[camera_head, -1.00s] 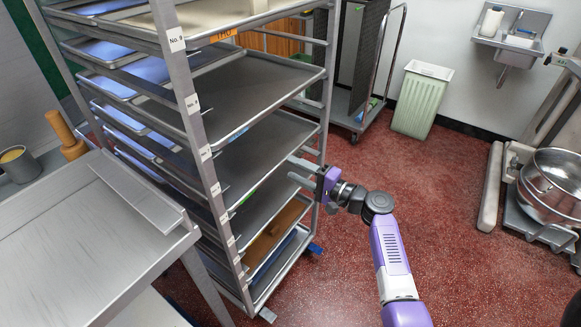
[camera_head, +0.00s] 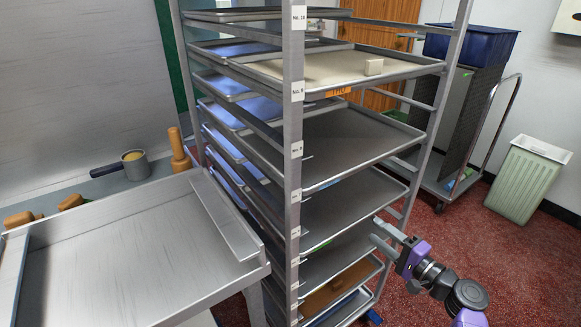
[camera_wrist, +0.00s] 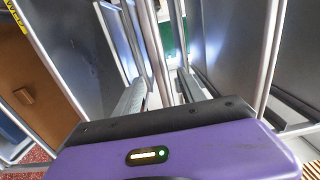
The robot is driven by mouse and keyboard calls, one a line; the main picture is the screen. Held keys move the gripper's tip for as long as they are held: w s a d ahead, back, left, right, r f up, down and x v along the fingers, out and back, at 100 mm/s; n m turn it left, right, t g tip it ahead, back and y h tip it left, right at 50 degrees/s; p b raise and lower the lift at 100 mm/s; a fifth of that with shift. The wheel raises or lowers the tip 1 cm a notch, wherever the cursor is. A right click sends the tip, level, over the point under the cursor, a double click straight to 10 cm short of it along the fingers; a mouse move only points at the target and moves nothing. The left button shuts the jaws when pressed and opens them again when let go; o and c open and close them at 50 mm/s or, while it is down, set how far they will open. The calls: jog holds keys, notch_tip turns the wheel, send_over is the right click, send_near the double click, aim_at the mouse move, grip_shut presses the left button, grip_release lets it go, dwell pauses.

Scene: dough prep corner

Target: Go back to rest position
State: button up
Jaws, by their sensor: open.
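My gripper (camera_head: 392,243) is purple and grey. In the head view it is at the lower right of the tall metal tray rack (camera_head: 293,150), its fingers pointing left toward the rack's open right side. The fingers are apart with nothing seen between them. In the wrist view the two grey fingers (camera_wrist: 160,92) reach forward from the purple housing, with rack trays and rails around them. Whether the fingertips touch a tray or rail cannot be told.
A steel table (camera_head: 120,250) stands left of the rack. Behind are a cart (camera_head: 465,130) with a blue bin (camera_head: 470,45) and a green waste bin (camera_head: 528,178). Red floor (camera_head: 480,245) is open at the right.

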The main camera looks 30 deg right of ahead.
jog(key=d+g+h, duration=0.1)
jog(key=d+h, duration=0.2)
jog(key=d, duration=0.1)
jog(key=s+a+f+n+g+h, duration=0.35)
jog(key=s+a+h, duration=0.2)
jog(key=s, duration=0.35)
jog(key=s+a+r+n+y, duration=0.2)
jog(key=s+a+r+n, duration=0.1)
jog(key=s+a, duration=0.5)
jog(key=s+a+r+n+t+y, duration=0.1)
jog(key=s+a+r+n+y, duration=0.2)
jog(key=s+a+n, duration=0.3)
jog(key=s+a+r+n+y, duration=0.2)
jog(key=s+a+r+n, duration=0.2)
jog(key=s+a, duration=0.6)
jog(key=a, duration=0.4)
jog(key=shift+s+a+n+p, duration=0.15)
jog(key=shift+n+p, duration=0.2)
jog(key=shift+p, duration=0.05)
jog(key=shift+r, duration=0.1)
